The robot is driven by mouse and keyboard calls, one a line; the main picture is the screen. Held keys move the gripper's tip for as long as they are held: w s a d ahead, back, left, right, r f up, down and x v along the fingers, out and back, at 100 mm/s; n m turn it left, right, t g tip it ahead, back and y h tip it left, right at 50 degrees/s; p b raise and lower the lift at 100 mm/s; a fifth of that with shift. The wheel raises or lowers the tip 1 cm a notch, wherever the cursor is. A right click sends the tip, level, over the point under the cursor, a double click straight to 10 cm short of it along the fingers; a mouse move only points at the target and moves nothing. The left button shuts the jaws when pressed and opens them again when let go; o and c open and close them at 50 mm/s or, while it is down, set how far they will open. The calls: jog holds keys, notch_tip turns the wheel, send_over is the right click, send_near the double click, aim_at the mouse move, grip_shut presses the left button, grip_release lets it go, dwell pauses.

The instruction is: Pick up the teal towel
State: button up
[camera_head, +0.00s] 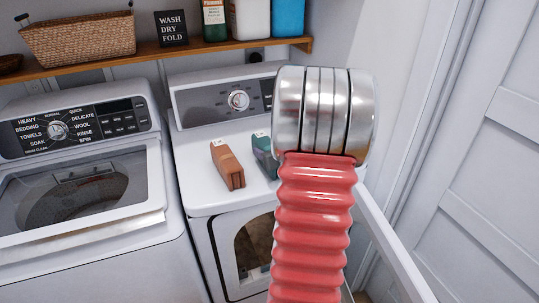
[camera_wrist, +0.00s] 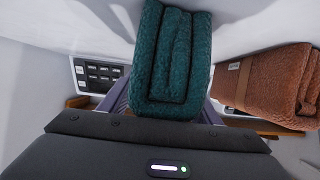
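The teal towel (camera_head: 264,155) is folded and sits on top of the dryer, partly hidden by my arm in the head view. In the wrist view the teal towel (camera_wrist: 172,62) is upright in the picture and close, directly in front of my gripper (camera_wrist: 167,98). A finger shows at each side of its lower end, so my gripper looks open around it. The fingertips are largely hidden by the towel, and contact is not clear. In the head view my arm hides the gripper.
A folded brown towel (camera_head: 228,165) lies just left of the teal one; it also shows at the right in the wrist view (camera_wrist: 275,85). The dryer (camera_head: 205,197) stands beside the washer (camera_head: 90,260). A shelf (camera_head: 150,50) with a basket (camera_head: 80,40) and bottles runs above. The dryer top's left part is clear.

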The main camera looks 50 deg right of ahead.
jog(key=c, duration=1)
notch_tip(320, 180, up, 10)
jog(key=shift+r, duration=0.1)
jog(key=shift+w+a, duration=0.1)
dwell(0.7)
